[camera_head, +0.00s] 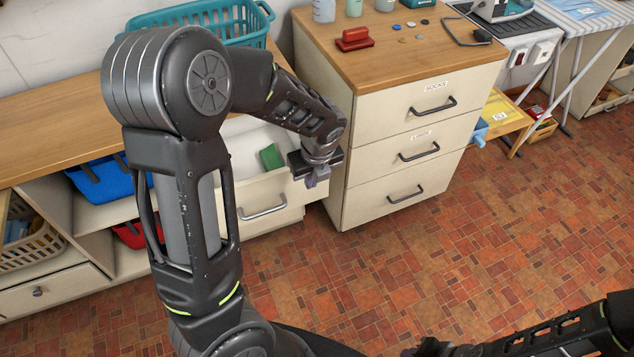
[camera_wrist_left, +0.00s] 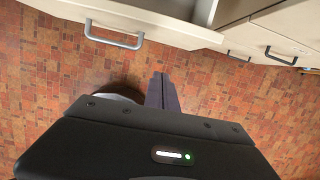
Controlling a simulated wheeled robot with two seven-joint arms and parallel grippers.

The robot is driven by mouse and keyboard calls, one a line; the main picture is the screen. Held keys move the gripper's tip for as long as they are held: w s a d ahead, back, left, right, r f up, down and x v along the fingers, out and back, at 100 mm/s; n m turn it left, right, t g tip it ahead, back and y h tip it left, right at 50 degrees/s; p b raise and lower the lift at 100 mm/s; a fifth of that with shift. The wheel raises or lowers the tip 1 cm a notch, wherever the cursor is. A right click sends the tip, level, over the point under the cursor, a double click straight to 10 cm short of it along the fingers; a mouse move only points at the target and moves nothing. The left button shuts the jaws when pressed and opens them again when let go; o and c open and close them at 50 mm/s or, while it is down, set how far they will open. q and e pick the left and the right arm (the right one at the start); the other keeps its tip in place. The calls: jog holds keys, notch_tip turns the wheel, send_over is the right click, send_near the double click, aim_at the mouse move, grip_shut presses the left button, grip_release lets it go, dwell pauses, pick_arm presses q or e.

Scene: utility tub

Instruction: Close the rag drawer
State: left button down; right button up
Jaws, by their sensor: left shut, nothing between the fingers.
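A cream drawer (camera_head: 280,205) under the wooden counter stands pulled out, with a grey bar handle (camera_head: 263,208) on its front. A green thing (camera_head: 271,157) lies inside it; no label on this drawer can be read. My left gripper (camera_head: 318,180) is shut and empty by the drawer's right front corner, beside the drawer cabinet. In the left wrist view the shut fingers (camera_wrist_left: 162,92) show against the floor, apart from the drawer front (camera_wrist_left: 160,22) and its handle (camera_wrist_left: 114,37). Part of the drawer is hidden behind my left arm. My right arm shows at the bottom right, its gripper unclear.
A cabinet (camera_head: 365,165) with several shut drawers, the top one labelled SOCKS, stands just right of the open drawer. A teal basket (camera_head: 240,28) stands on the counter. A blue bin (camera_head: 100,180) sits on a shelf at left. The tiled floor in front is clear.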

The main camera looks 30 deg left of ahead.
aim_at(302, 184)
pick_arm(q)
jog(key=shift+f, duration=0.1)
dwell(0.3)
jog(key=w+a+f, duration=0.1)
jog(key=f, duration=0.2)
jog(key=w+a+f, duration=0.1)
jog(key=f, duration=0.2)
jog(key=w+a+f, duration=0.1)
jog(key=a+f, duration=0.1)
jog(key=f, duration=0.1)
jog(key=shift+a+f+p, duration=0.1)
jog(key=shift+f+p, duration=0.15)
jog(key=shift+p, duration=0.1)
jog(key=shift+w+a, duration=0.35)
jog(key=shift+a, duration=0.15)
jog(key=shift+w+a, duration=0.1)
